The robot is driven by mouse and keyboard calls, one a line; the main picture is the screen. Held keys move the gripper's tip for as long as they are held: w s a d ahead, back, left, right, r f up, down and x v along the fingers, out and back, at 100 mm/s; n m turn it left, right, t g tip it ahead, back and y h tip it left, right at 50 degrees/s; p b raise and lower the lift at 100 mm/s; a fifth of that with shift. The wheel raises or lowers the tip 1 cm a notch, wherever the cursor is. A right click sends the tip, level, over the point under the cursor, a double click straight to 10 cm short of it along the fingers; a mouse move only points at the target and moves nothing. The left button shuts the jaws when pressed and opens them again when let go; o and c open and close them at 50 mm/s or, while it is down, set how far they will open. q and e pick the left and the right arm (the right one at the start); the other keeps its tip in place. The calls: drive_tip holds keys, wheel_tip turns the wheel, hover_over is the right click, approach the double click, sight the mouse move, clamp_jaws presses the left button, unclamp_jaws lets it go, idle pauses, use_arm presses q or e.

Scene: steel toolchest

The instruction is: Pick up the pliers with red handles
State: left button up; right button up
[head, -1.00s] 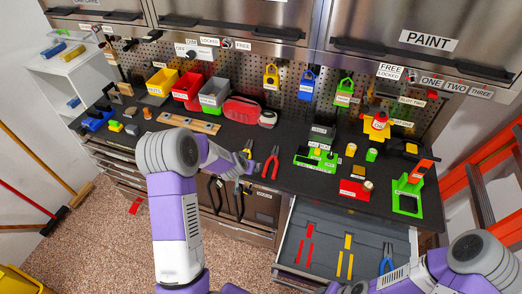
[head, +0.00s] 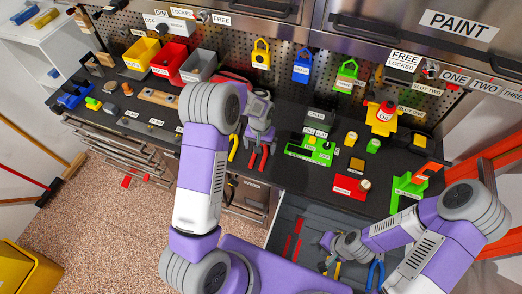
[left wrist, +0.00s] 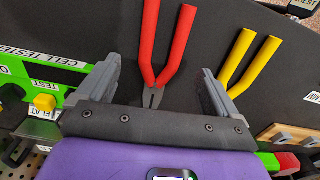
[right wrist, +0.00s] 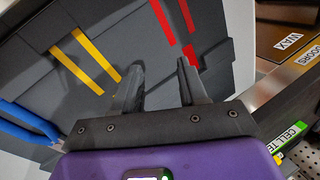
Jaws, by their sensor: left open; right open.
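The pliers with red handles (head: 263,157) lie on the dark worktop near its front edge, partly hidden by my left gripper (head: 259,130). In the left wrist view the red handles (left wrist: 180,45) point away and the pliers' dark jaws show between the open fingers of my left gripper (left wrist: 157,85). The fingers do not visibly touch the pliers; I cannot tell the height gap. My right gripper (head: 335,243) is open and empty over the open drawer, and shows in the right wrist view (right wrist: 160,70).
Yellow-handled pliers (head: 234,147) lie beside the red ones. The open drawer (head: 290,215) holds red and yellow strips and blue-handled pliers (head: 376,274). A green cell tester tray (head: 311,155) and a red block (head: 349,187) stand to the right. Bins line the back.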

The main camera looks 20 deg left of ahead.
sight(260, 156)
use_arm(q)
wheel_tip(260, 156, down, 4)
drive_tip(key=shift+s+f, duration=0.1)
drive_tip(key=shift+s, duration=0.05)
drive_tip(key=c, duration=1.3)
